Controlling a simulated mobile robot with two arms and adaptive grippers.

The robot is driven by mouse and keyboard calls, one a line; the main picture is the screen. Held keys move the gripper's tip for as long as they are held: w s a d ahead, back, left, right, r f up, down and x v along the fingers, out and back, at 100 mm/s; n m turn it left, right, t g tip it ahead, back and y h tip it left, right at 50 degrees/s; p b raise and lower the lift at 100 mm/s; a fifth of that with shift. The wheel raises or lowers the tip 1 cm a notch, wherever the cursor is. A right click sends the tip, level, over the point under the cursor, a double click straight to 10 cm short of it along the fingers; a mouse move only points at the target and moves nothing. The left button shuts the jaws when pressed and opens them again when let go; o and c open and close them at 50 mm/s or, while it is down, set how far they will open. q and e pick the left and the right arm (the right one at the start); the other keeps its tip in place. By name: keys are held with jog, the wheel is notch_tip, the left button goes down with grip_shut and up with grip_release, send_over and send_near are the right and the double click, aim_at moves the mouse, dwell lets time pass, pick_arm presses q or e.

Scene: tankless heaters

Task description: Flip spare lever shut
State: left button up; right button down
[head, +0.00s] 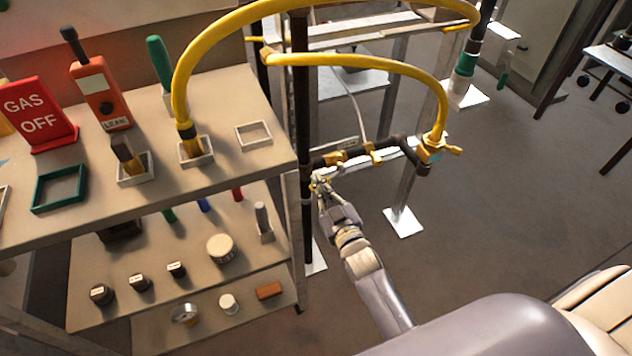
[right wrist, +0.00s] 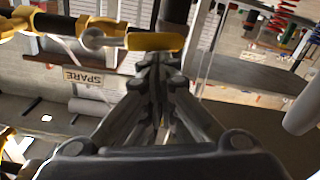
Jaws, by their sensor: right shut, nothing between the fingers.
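The spare lever, with a yellow grip (right wrist: 155,42) on a grey metal stem, lies sideways just ahead of my right gripper's fingertips in the right wrist view. I cannot tell whether they touch. In the head view the right gripper (head: 320,184) is at the dark pipework, beside the upright black pipe (head: 304,215), and largely hides the lever. My left gripper is not in view.
A dark pipe with yellow fittings (head: 372,154) runs right of the gripper. A yellow hose (head: 350,60) arches above to a yellow valve (head: 433,150). The shelf (head: 225,108) at left holds a red GAS OFF sign (head: 36,112) and tools.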

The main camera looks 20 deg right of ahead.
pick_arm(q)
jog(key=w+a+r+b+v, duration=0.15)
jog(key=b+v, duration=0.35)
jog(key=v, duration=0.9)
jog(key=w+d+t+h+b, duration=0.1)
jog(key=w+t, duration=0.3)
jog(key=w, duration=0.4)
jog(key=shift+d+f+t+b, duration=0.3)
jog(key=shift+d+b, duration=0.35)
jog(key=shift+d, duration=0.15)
pick_arm(e)
jog(key=d+f+n, duration=0.4)
jog(key=f+n, duration=0.5)
jog(key=n, duration=0.6)
jog(key=shift+d+n, duration=0.4)
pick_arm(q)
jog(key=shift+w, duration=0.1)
pick_arm(e)
jog(key=shift+w+a+f, duration=0.1)
jog(key=shift+a+f, duration=0.05)
